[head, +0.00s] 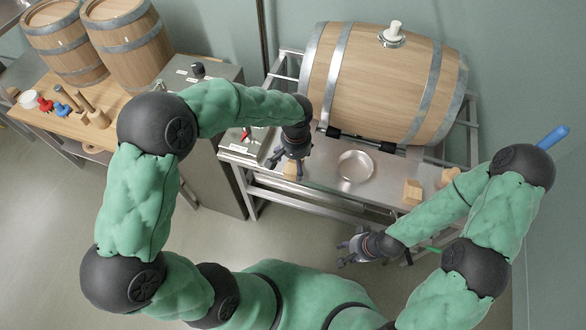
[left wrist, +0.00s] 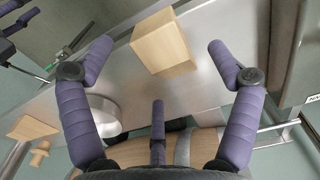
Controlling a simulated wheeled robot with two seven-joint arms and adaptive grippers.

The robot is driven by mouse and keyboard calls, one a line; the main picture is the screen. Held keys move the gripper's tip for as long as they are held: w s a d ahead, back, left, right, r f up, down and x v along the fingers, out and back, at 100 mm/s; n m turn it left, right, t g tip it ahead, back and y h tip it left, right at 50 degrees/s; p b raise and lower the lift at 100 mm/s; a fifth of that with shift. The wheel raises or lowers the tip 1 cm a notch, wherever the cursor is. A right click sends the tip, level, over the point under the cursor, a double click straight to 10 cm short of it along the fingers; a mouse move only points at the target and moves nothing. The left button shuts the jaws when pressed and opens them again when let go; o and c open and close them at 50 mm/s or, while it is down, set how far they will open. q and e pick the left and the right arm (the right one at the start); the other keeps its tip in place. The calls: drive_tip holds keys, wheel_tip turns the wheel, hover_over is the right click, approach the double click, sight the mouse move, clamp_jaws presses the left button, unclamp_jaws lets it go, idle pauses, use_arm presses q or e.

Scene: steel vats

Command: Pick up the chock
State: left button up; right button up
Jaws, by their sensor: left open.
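A pale wooden block, the chock (head: 291,169), sits near the left front of the steel stand's shelf, partly hidden by my left gripper (head: 291,155). In the left wrist view the chock (left wrist: 161,43) lies beyond the fingertips, between the two spread outer fingers. My left gripper (left wrist: 160,65) is open and empty, above the chock and apart from it. A similar wooden block (head: 413,192) sits further right on the shelf. My right gripper (head: 350,250) is in front of the stand with its fingers spread, holding nothing that I can see.
A large barrel (head: 380,80) lies on the steel stand (head: 325,172) behind the blocks. A round metal dish (head: 355,166) lies between the blocks. Another wooden piece (head: 450,176) is at the right. A grey cabinet (head: 215,165) and a wooden bench (head: 70,120) with tools stand left.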

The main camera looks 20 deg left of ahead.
use_arm(q)
wheel_tip(320, 180, down, 3)
drive_tip(key=shift+w+d+f+b, duration=0.1)
drive_tip(key=shift+f+b, duration=0.1)
drive_tip(key=shift+b, duration=0.3)
drive_tip(key=c, duration=1.3)
drive_tip(key=shift+r, duration=0.1)
